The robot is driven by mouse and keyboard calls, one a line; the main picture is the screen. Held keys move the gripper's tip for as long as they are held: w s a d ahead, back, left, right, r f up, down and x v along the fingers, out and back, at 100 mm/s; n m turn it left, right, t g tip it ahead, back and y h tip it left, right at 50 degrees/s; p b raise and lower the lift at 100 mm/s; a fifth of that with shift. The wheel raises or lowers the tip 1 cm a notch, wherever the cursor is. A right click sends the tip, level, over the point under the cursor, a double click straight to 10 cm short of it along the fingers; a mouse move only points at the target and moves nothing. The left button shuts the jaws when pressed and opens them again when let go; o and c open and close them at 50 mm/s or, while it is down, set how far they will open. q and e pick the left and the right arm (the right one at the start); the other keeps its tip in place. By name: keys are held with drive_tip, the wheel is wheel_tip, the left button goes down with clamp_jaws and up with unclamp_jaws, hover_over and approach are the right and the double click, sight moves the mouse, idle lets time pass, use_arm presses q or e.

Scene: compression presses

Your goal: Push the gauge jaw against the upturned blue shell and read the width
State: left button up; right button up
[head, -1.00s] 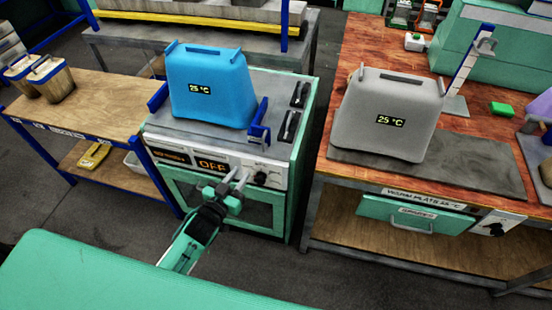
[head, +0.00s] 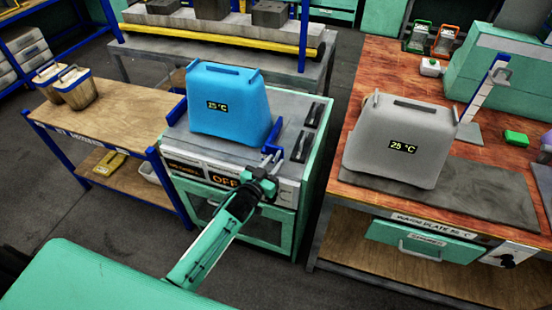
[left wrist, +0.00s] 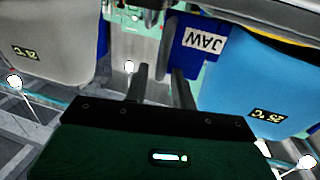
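The blue shell (head: 230,108) with a 25 °C label stands on the grey top of the gauge bench, between a blue fixed stop (head: 175,112) at left and the blue gauge jaw (head: 273,154) at right. In the left wrist view the shell (left wrist: 255,80) is at right and the blue JAW plate (left wrist: 193,62) is beside it. My left gripper (head: 265,177) is at the bench's front right, close to the jaw. Its two fingers (left wrist: 160,85) are apart, with nothing clearly held between them. Contact with the jaw cannot be told. My right gripper is not in view.
The gauge's display (head: 223,181) reads OFF and is partly covered by my arm. A grey shell (head: 400,142), also labelled 25 °C, stands on a dark warm plate (head: 488,195) on the right bench. A low wooden table (head: 112,115) is at left.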

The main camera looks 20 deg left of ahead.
use_arm(q)
drive_tip(key=shift+x, duration=1)
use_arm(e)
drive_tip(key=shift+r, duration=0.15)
use_arm(q)
drive_tip(key=shift+s, duration=0.1)
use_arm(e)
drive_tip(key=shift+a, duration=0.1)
use_arm(q)
clamp_jaws()
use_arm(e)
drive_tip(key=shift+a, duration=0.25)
use_arm(q)
drive_tip(key=a, duration=0.8)
drive_tip(key=shift+a+f+p, duration=0.15)
drive_tip(key=shift+a+p, duration=0.2)
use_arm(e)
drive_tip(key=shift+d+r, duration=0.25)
use_arm(q)
unclamp_jaws()
